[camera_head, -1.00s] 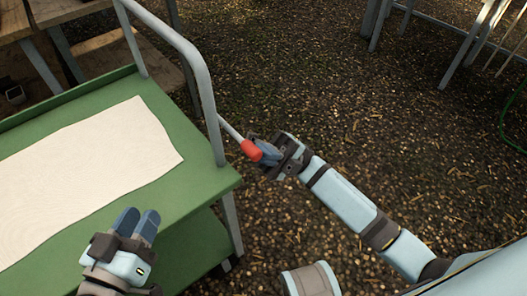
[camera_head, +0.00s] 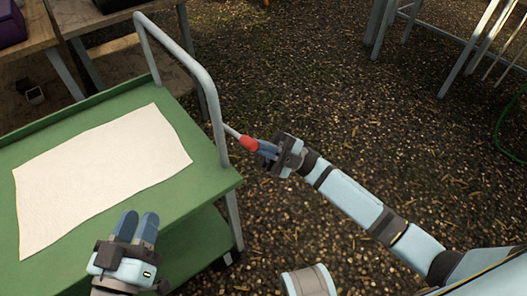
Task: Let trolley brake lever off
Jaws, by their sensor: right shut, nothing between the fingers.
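The green trolley (camera_head: 190,172) stands at the left with a grey tube handle (camera_head: 212,100) at its end. The brake lever (camera_head: 232,132) is a thin grey rod with a red grip (camera_head: 248,143), sticking out from the handle towards the right and slightly down in the picture. My right gripper (camera_head: 262,149) is shut and empty, its fingertips at the end of the red grip; I cannot tell whether they touch it.
A pale sheet (camera_head: 100,175) lies on the trolley top. Wooden benches (camera_head: 62,25) with a purple box (camera_head: 11,24) stand behind at the left. Metal legs (camera_head: 382,25) stand at the upper right. A green hose (camera_head: 507,125) lies at the right edge. The ground between is open.

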